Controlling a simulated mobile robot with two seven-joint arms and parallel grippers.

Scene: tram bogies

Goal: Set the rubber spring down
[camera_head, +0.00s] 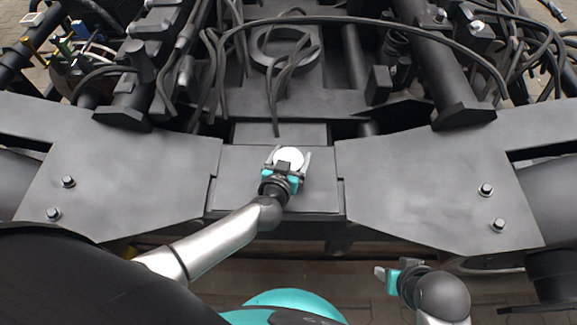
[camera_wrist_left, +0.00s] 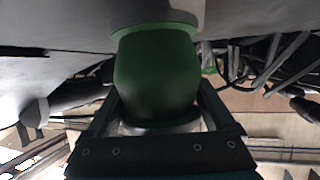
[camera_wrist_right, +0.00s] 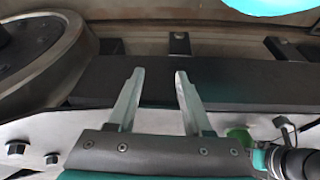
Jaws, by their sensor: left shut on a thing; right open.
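The rubber spring is a green, bulging cylinder (camera_wrist_left: 156,75) with pale end plates, held between the fingers of my left gripper in the left wrist view. In the head view its round white end (camera_head: 289,158) shows between the fingers of my left gripper (camera_head: 288,165), over the flat dark middle plate (camera_head: 240,180) of the bogie frame. One end is close to a grey surface in the left wrist view; I cannot tell whether they touch. My right gripper (camera_wrist_right: 153,90) is open and empty, near the frame's front edge at lower right in the head view (camera_head: 388,272).
Wide dark side plates with bolts (camera_head: 68,182) flank the middle plate. Loose black cables (camera_head: 285,75) hang behind it, around a dark ring (camera_head: 285,45). A small green part (camera_wrist_right: 240,138) shows right of my right gripper in its wrist view.

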